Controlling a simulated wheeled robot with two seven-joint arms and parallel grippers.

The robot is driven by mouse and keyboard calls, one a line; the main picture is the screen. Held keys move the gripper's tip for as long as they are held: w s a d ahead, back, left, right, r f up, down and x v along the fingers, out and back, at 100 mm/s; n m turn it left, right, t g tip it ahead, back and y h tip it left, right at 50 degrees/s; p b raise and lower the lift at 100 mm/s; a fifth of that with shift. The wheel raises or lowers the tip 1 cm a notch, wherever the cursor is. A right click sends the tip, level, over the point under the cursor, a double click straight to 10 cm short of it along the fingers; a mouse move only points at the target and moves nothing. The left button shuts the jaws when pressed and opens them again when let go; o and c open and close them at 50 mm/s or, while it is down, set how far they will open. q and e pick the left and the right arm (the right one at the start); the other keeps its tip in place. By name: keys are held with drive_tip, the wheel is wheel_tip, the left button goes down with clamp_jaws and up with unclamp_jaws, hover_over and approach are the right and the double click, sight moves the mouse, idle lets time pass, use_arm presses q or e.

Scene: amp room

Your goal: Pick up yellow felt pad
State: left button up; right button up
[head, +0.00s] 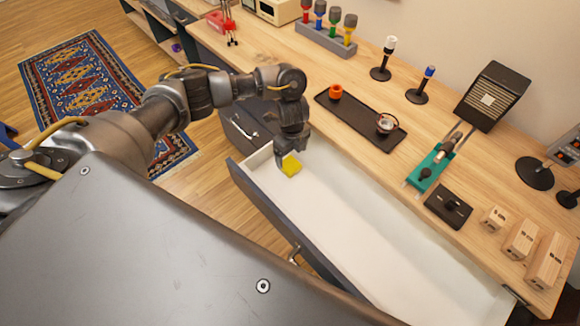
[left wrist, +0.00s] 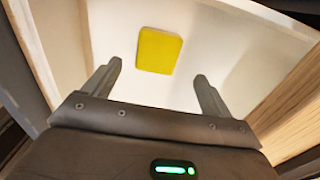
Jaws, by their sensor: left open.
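The yellow felt pad (head: 291,165) lies in the far left end of the open white drawer (head: 370,240). In the left wrist view the pad (left wrist: 159,50) shows as a flat yellow square on the white drawer floor. My left gripper (head: 284,160) points down into the drawer at the pad. In the left wrist view its two fingers (left wrist: 158,82) are spread apart, with the pad beyond and between them. The fingers do not touch the pad there. In the head view the gripper hides part of the pad's near surroundings. My right gripper is not in view.
The drawer's walls stand close around the left gripper. The rest of the drawer is empty. The wooden worktop (head: 300,70) above holds a black tray (head: 360,118), a teal fixture (head: 429,170) and wooden blocks (head: 521,239). A patterned rug (head: 80,85) lies on the floor.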

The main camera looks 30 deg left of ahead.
sight(291, 165)
use_arm(q)
drive_tip(key=shift+s+f, duration=0.15)
drive_tip(key=shift+f, duration=1.15)
drive_tip(key=shift+s+f, duration=0.1)
drive_tip(key=shift+f, duration=1.15)
drive_tip(key=shift+c, duration=0.5)
drive_tip(key=c, duration=1)
